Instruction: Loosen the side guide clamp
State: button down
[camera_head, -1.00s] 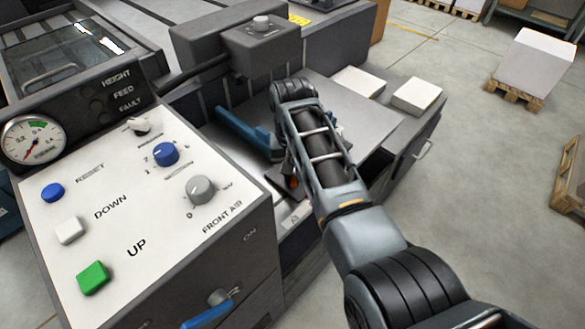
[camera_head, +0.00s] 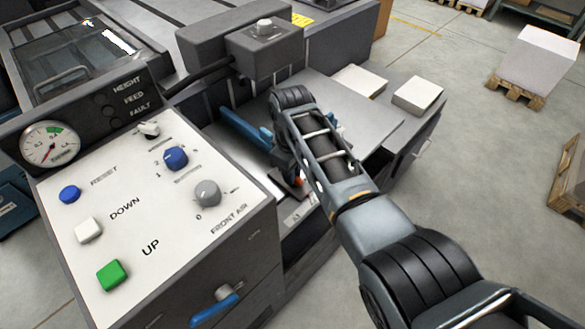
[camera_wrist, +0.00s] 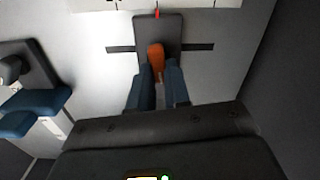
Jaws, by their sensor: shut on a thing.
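The side guide clamp has an orange lever (camera_wrist: 155,57) on a dark block (camera_wrist: 171,30) in the wrist view. The block has a red pointer at its top edge, by a marked white strip. My gripper (camera_wrist: 160,72) has its two blue fingers on either side of the lever and is shut on it. In the head view my arm hides most of the clamp; a small orange patch (camera_head: 299,179) shows below my wrist. A blue bar (camera_head: 243,129) lies on the feed table left of my wrist.
The control panel (camera_head: 135,215) with buttons, knobs and a gauge stands left of my arm. A grey box with a knob (camera_head: 262,48) overhangs behind the wrist. Paper stacks (camera_head: 417,95) lie right of it. In the wrist view a blue part (camera_wrist: 35,108) is at left.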

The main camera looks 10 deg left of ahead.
jog(key=n, duration=0.3)
jog(key=shift+s+r+n+p, duration=0.1)
jog(key=shift+n+p, duration=0.2)
jog(key=shift+s+a+n, duration=0.1)
jog(key=shift+s+n, duration=0.05)
jog(key=shift+n, duration=1.65)
jog(key=c, duration=1.1)
grip_release()
notch_tip(320, 180, up, 8)
jog(key=shift+f+p, duration=0.15)
jog(key=shift+p, duration=0.3)
